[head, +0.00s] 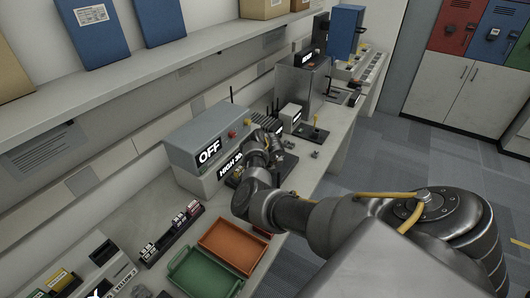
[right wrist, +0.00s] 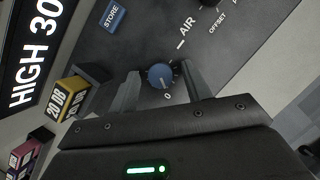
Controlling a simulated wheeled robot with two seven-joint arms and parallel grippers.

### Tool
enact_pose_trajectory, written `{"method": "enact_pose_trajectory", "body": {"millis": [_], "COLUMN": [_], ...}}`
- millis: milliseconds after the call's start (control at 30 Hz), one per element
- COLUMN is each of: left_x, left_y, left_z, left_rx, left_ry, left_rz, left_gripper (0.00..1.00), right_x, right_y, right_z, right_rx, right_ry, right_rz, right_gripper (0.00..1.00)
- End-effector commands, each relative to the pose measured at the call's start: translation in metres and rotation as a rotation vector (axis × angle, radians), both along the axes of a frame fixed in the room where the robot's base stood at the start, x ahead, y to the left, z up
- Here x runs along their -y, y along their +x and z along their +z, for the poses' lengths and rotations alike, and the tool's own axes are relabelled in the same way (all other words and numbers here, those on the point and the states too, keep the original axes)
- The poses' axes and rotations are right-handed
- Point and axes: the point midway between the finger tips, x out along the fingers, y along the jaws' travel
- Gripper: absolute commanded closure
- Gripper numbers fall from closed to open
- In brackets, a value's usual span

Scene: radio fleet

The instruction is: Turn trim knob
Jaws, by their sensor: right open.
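A round blue knob (right wrist: 160,76) sits on a dark panel (right wrist: 232,50) in the right wrist view, with "0" printed below it and "AIR" above right. No "TRIM" lettering is readable. My right gripper (right wrist: 160,82) is open, with one finger on each side of the knob; I cannot tell whether either finger touches it. In the head view my right gripper (head: 262,143) reaches down in front of the grey instrument (head: 196,135), which reads "OFF" and "HIGH 30"; the knob is hidden there. My left gripper is not in view.
A blue "STORE" button (right wrist: 112,16) and a yellow "20 DB" block (right wrist: 69,98) lie near the right gripper. Orange (head: 233,245) and green (head: 190,268) trays stand on the bench at front. A shelf (head: 120,75) overhangs the bench's back.

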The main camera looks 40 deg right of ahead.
Motion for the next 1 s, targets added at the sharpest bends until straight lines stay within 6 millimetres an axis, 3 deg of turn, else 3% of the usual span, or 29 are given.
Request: {"method": "enact_pose_trajectory", "body": {"millis": [167,500,767,1000], "left_x": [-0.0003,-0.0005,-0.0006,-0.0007], "left_y": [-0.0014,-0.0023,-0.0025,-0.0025], "left_z": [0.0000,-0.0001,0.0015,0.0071], "left_rx": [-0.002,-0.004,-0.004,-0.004], "left_ry": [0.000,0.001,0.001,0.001], "left_rz": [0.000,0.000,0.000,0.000], "left_gripper": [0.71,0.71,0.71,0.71], "right_x": [0.0003,0.0003,0.0007,0.0012], "right_y": [-0.0004,-0.0006,-0.0006,-0.0009], "right_z": [0.0001,0.0002,0.0009,0.0016], "right_rx": [0.000,0.000,0.000,-0.001], "right_ry": [-0.001,-0.001,-0.001,0.002], "right_rz": [0.000,0.000,0.031,0.162], "right_gripper": [0.54,0.96,0.96,0.96]}}
